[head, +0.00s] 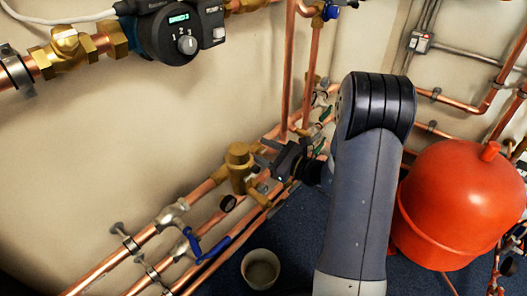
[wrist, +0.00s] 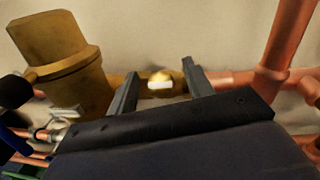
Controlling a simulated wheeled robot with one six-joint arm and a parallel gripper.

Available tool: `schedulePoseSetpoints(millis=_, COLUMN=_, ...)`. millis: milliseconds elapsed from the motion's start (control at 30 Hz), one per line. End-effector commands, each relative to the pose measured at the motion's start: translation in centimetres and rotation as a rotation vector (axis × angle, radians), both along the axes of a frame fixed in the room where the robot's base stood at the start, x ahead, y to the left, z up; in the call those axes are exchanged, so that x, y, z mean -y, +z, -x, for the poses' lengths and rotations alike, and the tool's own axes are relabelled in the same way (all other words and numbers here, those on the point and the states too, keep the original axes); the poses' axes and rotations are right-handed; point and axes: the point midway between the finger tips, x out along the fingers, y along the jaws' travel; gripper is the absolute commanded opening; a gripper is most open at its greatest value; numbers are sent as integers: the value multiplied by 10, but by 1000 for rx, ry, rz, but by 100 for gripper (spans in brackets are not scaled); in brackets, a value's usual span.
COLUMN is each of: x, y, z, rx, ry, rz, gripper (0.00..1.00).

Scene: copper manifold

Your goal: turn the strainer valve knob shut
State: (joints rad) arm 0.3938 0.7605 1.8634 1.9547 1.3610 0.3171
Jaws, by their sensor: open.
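My gripper (head: 284,160) is at the pipes, right of a stout brass body (head: 238,165) with a capped top. In the wrist view the two dark fingers of my gripper (wrist: 160,88) stand apart, open. The same brass body (wrist: 62,62) stands left of the fingers. My gripper's housing hides what lies below the fingers.
A copper riser (wrist: 287,35) stands right of my fingers. A black round part (wrist: 14,90) is at the left edge. A blue lever (head: 192,242) sits on the lower pipes. A white bucket (head: 261,268) and a red tank (head: 460,200) stand near my arm.

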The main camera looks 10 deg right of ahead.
Motion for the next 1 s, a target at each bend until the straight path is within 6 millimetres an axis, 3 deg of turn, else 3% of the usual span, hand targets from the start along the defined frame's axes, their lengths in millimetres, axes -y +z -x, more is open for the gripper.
schedulePoseSetpoints(millis=67, x=0, y=0, z=0, rx=0, ry=0, rz=0, gripper=49)
schedulePoseSetpoints(millis=600, x=0, y=0, z=0, rx=-1, ry=1, rz=1, gripper=4)
schedulePoseSetpoints(millis=1000, x=1, y=-1, z=0, rx=37, ry=44, rz=53, gripper=4)
